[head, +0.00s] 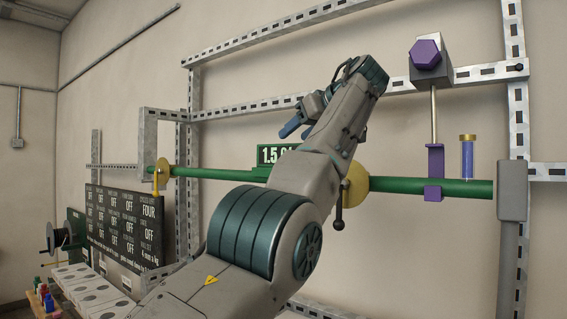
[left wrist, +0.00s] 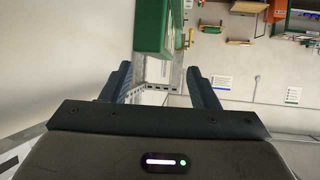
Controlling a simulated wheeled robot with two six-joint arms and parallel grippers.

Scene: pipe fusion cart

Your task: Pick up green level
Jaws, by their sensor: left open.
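The green level (head: 268,154) with white characters on its face sits on the long green pipe (head: 215,174). My left arm hides its right part. In the left wrist view, a green block (left wrist: 152,25), apparently the level, shows beyond the fingertips, near the middle of the gap. My left gripper (head: 298,129) is open and empty, above and slightly right of the level's visible part in the head view. Its two blue fingers stand apart in the left wrist view (left wrist: 160,84). I cannot tell the exact distance to the level. My right gripper is not in view.
A yellow disc (head: 355,185) and a purple clamp (head: 434,172) are on the pipe, with a blue vial (head: 467,158) at the right. Slotted metal rails (head: 270,103) frame the wall. A dark status board (head: 125,225) stands at the left.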

